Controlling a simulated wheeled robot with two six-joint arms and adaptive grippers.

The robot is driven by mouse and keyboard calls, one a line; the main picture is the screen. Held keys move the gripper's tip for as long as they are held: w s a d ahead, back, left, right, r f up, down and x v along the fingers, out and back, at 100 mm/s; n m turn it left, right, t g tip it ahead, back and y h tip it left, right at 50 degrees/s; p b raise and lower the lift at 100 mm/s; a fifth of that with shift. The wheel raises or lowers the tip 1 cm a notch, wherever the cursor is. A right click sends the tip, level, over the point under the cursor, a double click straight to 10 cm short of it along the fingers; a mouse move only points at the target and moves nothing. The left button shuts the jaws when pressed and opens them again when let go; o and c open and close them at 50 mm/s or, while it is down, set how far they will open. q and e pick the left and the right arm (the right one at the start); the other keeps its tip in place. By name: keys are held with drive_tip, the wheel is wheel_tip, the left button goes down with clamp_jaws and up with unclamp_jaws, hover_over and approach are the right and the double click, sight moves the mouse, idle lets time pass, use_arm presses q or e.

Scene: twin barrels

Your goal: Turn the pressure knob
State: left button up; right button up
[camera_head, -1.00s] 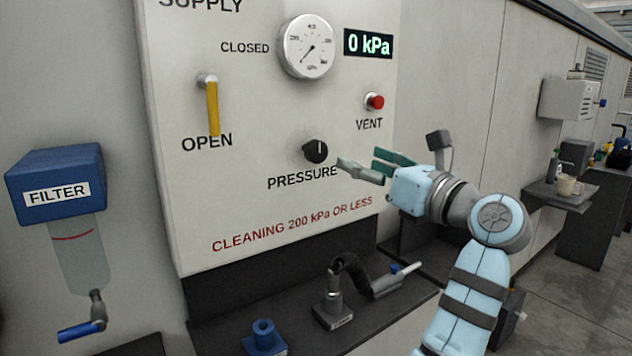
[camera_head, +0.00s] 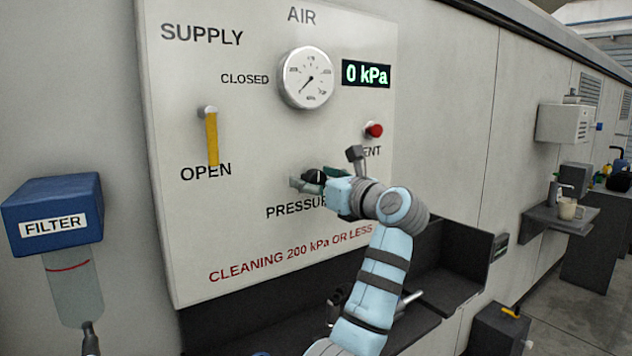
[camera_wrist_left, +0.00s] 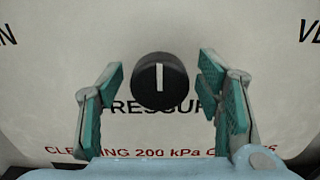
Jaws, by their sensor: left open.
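The pressure knob (camera_wrist_left: 161,82) is round and black with a white pointer line, which stands upright in the left wrist view. It sits on the pale panel (camera_head: 240,235) above the word PRESSURE. My left gripper (camera_head: 308,181) is at the knob and mostly covers it in the head view. In the left wrist view its green-padded fingers are open, one on each side of the knob, with clear gaps. No finger visibly touches it. The dial gauge (camera_head: 307,78) is above, and the display (camera_head: 366,74) reads 0 kPa. My right gripper is not in view.
The yellow supply handle (camera_head: 212,138) hangs down toward OPEN. The red vent button (camera_head: 374,130) is just above my left wrist. A blue filter (camera_head: 52,212) is at left. A dark shelf (camera_head: 255,330) lies below the panel. A small shelf with a mug (camera_head: 568,209) is at right.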

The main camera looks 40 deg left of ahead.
use_arm(q)
drive_tip(key=c, duration=1.2)
drive_tip(key=m+p, duration=0.2)
drive_tip(key=shift+r+p, duration=0.15)
drive_tip(key=shift+p, duration=0.15)
drive_tip(key=m+p, duration=0.8)
drive_tip(key=p, duration=0.3)
drive_tip(key=shift+m+p, duration=0.95)
drive_tip(key=shift+m, duration=0.05)
drive_tip(key=shift+f, duration=0.2)
drive_tip(key=o, duration=1.2)
drive_tip(key=shift+d, duration=0.1)
